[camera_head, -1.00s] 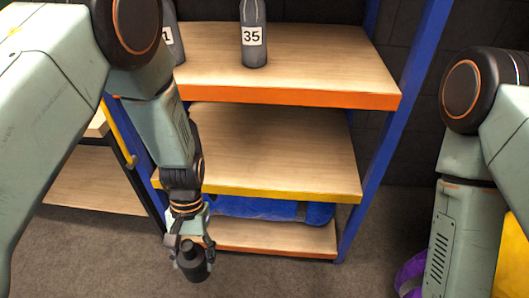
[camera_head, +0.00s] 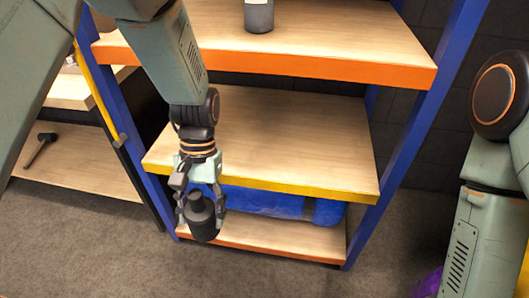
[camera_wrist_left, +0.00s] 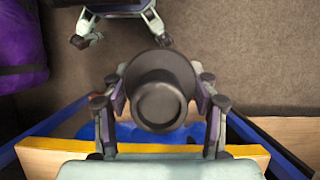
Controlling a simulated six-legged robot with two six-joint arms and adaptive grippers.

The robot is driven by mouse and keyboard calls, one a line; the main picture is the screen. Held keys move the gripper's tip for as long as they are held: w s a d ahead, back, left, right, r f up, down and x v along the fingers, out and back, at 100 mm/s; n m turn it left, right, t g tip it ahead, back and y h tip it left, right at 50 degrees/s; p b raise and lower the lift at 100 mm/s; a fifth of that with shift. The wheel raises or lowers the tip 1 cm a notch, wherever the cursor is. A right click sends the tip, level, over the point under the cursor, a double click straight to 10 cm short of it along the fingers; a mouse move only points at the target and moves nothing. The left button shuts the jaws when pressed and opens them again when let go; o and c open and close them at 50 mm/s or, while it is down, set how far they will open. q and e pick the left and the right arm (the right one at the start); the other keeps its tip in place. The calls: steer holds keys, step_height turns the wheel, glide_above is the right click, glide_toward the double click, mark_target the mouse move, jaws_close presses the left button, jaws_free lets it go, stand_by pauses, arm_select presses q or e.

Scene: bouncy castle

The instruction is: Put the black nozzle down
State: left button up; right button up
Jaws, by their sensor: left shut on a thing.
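The black nozzle (camera_head: 201,218) is held in my left gripper (camera_head: 200,197), in front of the shelf unit and below the level of the yellow-edged middle shelf (camera_head: 300,137). In the left wrist view the nozzle (camera_wrist_left: 160,95) sits between the two fingers of my left gripper (camera_wrist_left: 160,104), which are closed on its sides. Its round end faces the camera. My right arm is at the right edge of the head view, but its gripper is outside that view. A gripper at the top of the left wrist view (camera_wrist_left: 120,28) has its fingers apart, with nothing between them.
A dark grey bottle (camera_head: 259,14) stands on the orange-edged upper shelf (camera_head: 330,65). A rolled blue item (camera_head: 265,202) lies on the bottom shelf (camera_head: 290,238). The middle shelf is bare. A black hammer-like tool (camera_head: 40,147) lies on a low shelf at left. A purple item (camera_wrist_left: 22,45) lies on the floor.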

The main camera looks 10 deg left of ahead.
arm_select(q)
steer(key=shift+w+a+f+n+h+b, duration=0.1)
steer(key=shift+w+f+n+h+b, duration=0.1)
steer(key=shift+w+f+n+b, duration=0.25)
steer(key=shift+w+a+f+n+h+b, duration=0.1)
steer(key=shift+w+f+n+h+b, duration=0.1)
steer(key=shift+f+n+b, duration=0.4)
steer(key=w+a+f+n+t, duration=0.2)
steer(key=w+a+n+t, duration=0.45)
steer(key=n, duration=0.85)
steer(key=w+a+f+n+t, duration=0.2)
steer(key=w+a+n, duration=0.2)
steer(key=w+n, duration=0.85)
steer(key=w+d+n, duration=0.1)
steer(key=w, duration=0.3)
steer(key=w+d+n+b, duration=0.1)
steer(key=w+d, duration=0.1)
steer(key=w, duration=0.3)
steer(key=w+d+b, duration=0.1)
steer(key=w+d, duration=0.1)
steer(key=w, duration=0.3)
steer(key=shift+w+d+n+h, duration=0.1)
steer(key=shift+d+n+h, duration=0.1)
steer(key=shift+n+h, duration=0.15)
arm_select(e)
steer(key=f, duration=0.5)
steer(key=shift+s+a, duration=0.1)
steer(key=shift+a, duration=0.3)
